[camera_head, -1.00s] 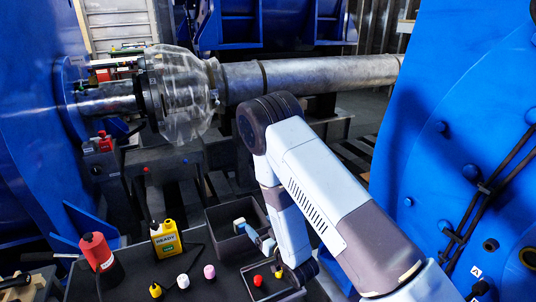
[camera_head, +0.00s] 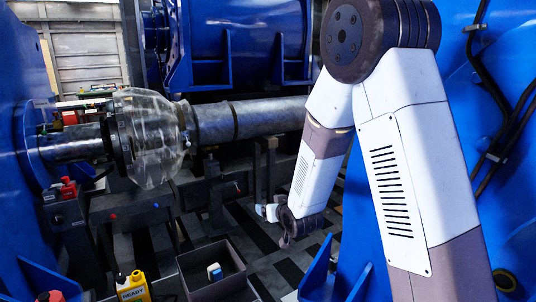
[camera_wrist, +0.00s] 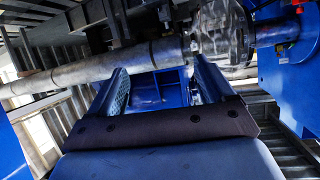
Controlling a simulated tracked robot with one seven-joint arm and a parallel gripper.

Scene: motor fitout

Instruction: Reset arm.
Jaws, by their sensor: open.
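My arm stands bent on the right in the head view, its elbow high and its forearm hanging down. My gripper (camera_head: 268,211) is at the lower end of the forearm, below the long metal shaft and apart from it. In the wrist view my gripper (camera_wrist: 161,78) has its two fingers spread wide, with nothing between them. Blue machinery shows beyond the gap.
The metal shaft (camera_head: 250,118) with its clear dome (camera_head: 150,140) crosses behind my arm. Blue machine bodies stand left and right. A dark bin (camera_head: 205,268) holding a blue-and-white object (camera_head: 214,272) and a yellow bottle (camera_head: 133,287) are at the lower edge.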

